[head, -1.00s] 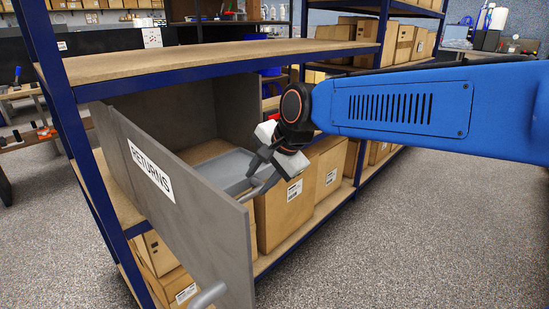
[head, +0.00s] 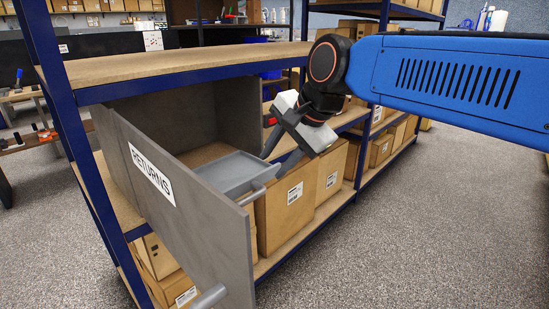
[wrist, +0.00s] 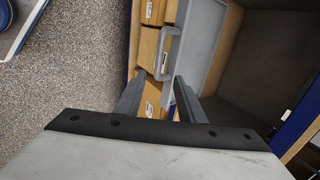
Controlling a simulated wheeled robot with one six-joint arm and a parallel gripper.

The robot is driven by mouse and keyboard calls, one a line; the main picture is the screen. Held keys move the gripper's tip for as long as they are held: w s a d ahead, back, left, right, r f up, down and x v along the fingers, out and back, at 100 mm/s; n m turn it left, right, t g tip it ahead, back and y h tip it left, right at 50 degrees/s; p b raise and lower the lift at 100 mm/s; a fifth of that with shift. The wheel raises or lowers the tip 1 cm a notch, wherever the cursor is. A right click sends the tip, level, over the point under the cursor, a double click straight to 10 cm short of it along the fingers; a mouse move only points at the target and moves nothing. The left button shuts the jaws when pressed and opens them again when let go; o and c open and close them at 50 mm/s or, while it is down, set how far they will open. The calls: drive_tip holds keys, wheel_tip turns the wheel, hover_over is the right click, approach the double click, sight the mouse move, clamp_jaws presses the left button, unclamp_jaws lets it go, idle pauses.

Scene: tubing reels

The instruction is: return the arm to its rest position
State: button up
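My gripper (head: 275,160) is in the air in front of the open grey cabinet (head: 115,100), above and to the right of the drawer handle (head: 258,193). Its two fingers are apart with nothing between them; the wrist view shows this gap too (wrist: 156,95). My blue arm reaches in from the right. A grey drawer (head: 225,175) is pulled partly out of the cabinet, and its handle also shows in the wrist view (wrist: 166,52), beyond the fingers and apart from them.
The cabinet door marked RETURNS (head: 185,205) stands open toward me, with a grey handle (head: 208,297). Cardboard boxes (head: 290,200) fill the lower shelf beside it. A blue-framed wooden shelf (head: 190,65) runs above. The carpet floor (head: 400,240) at right is clear.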

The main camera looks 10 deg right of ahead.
drive_tip(key=s+d+f+n+h, duration=0.3)
drive_tip(key=s+d+f+n, duration=0.8)
drive_tip(key=s+d+f, duration=0.4)
wheel_tip(320, 180, down, 4)
drive_tip(key=shift+s+d+r+g+h, duration=0.15)
drive_tip(key=shift+s+d+g+h, duration=0.2)
drive_tip(key=shift+d, duration=0.25)
